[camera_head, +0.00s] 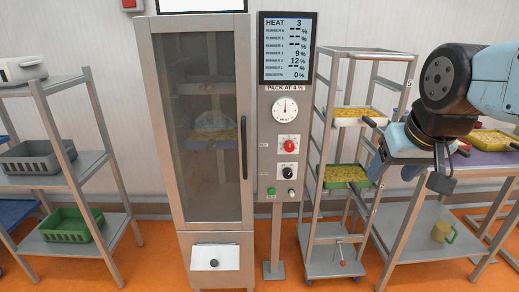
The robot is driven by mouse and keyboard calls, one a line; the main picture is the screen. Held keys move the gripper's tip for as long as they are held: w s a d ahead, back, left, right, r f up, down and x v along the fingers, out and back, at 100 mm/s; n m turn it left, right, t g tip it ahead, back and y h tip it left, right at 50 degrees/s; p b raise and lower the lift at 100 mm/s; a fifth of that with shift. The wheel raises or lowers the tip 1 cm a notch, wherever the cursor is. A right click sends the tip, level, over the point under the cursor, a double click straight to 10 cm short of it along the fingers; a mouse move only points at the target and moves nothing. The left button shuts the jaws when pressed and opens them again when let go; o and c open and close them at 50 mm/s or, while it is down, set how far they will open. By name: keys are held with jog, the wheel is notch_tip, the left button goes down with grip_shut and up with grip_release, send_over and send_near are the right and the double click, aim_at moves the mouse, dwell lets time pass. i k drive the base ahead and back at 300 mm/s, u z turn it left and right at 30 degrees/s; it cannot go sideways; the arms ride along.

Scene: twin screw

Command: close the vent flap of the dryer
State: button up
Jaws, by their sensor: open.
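The dryer (160,120) is a tall metal cabinet with a glass door, shut, and a dark vertical handle (244,147). Low on its front is a white panel with a dark knob (214,263). This may be the vent flap; I cannot tell for sure whether it stands open or shut. My gripper (418,163) is at the right, in front of the trolley and table, well away from the dryer. It is open, with nothing seen in it; its fingers are partly hidden by my wrist.
A control post (287,150) with display, dial and knobs stands right of the dryer. Beside it is a rack trolley (325,235) with trays of yellow pieces. A table (410,230) stands at the right, shelves (97,160) with bins at the left. The orange floor in front is clear.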

aim_at(209, 257)
jog(key=z, duration=0.8)
jog(key=k, duration=1.2)
jog(key=u, duration=0.95)
jog(key=i, duration=1)
jog(key=u, duration=0.1)
